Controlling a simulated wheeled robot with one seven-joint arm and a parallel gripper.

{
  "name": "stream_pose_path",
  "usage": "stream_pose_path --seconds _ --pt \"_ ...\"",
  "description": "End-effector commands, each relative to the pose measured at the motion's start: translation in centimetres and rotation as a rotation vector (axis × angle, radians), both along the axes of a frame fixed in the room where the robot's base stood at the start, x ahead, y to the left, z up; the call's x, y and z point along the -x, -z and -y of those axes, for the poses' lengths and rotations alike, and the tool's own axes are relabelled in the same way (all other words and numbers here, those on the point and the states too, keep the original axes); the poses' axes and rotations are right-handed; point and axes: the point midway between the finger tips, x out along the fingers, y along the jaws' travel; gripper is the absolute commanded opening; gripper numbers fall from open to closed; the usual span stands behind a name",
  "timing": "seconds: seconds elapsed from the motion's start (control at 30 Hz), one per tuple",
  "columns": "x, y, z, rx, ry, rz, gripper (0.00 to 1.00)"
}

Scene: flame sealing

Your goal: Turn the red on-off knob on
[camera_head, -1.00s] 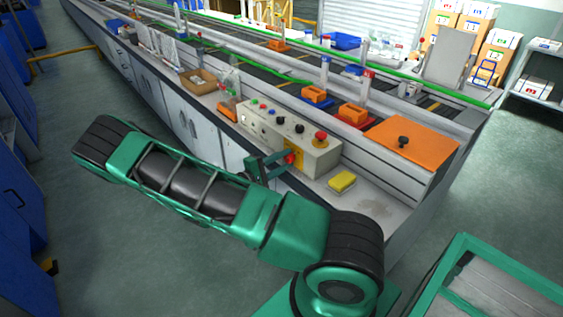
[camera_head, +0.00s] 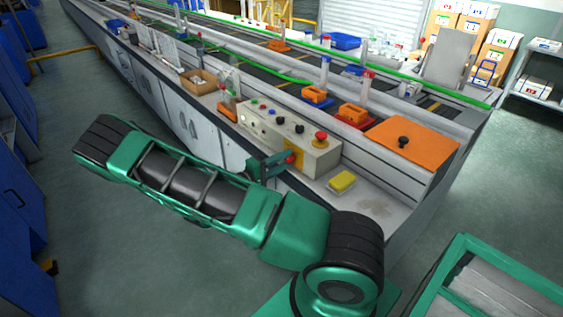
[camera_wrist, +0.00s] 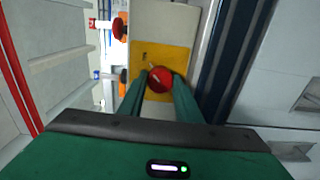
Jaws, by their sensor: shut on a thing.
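The red on-off knob (camera_wrist: 160,79) sits on a yellow plate (camera_wrist: 172,57) on the front of the beige control box. It also shows in the head view (camera_head: 291,158), partly hidden by my gripper. My gripper (camera_wrist: 160,84) has a green finger on each side of the knob and is shut on it. In the head view my gripper (camera_head: 280,160) reaches the lower right front of the control box (camera_head: 262,130). The angle of the knob is hard to read.
A red mushroom button (camera_head: 321,137) and small knobs stand on the box top. A yellow sponge (camera_head: 341,181) lies on the bench to the right. An orange lid (camera_head: 425,142) is behind it. A cardboard box (camera_head: 199,82) stands to the left.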

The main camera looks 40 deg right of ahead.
Motion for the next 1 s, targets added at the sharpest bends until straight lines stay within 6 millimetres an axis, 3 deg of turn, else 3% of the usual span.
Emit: stream_pose_path --seconds 0.1,0.13,0.2,0.57,1.0 --pt "-0.1 0.1 0.0 -0.004 -0.003 0.000 0.08" --pt "-0.1 0.2 0.0 -0.004 -0.003 0.000 0.38" --pt "-0.1 0.1 0.0 -0.004 -0.002 -0.001 0.50" --pt "-0.1 0.1 -0.4 -0.002 -0.001 -0.001 0.50" --pt "-0.6 0.2 -7.7 -0.002 -0.004 -0.001 0.50"
